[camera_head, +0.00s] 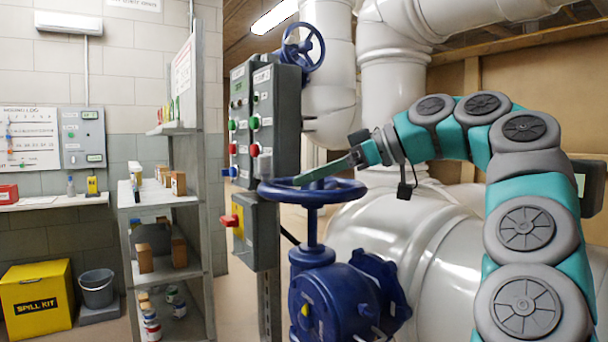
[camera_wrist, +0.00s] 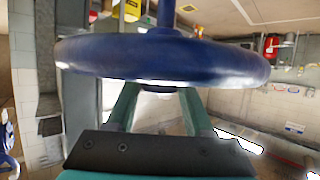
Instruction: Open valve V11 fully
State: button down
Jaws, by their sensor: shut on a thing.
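A blue valve with a horizontal handwheel (camera_head: 345,189) stands at the centre of the head view, on a vertical stem above a blue valve body (camera_head: 335,300). I see no readable V11 tag on it. My gripper (camera_head: 318,172) reaches in from the right and is shut on the handwheel's rim. In the wrist view the blue rim (camera_wrist: 165,58) crosses in front of my two green fingers, hiding their tips. The stem rises from the wheel at the top of that view.
A grey control panel (camera_head: 265,120) with coloured buttons stands close behind the wheel, with a red-handled box (camera_head: 255,232) below. Another blue handwheel (camera_head: 303,47) is higher up. Large white pipes (camera_head: 440,245) fill the right. Shelving (camera_head: 160,200) stands left.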

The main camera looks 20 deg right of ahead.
jog(key=shift+r, duration=0.1)
dwell(0.3)
jog(key=shift+c, duration=1.5)
grip_release()
jog(key=shift+r+p, duration=0.4)
jog(key=shift+r, duration=0.85)
jog(key=shift+r, duration=0.3)
jog(key=shift+r, duration=0.1)
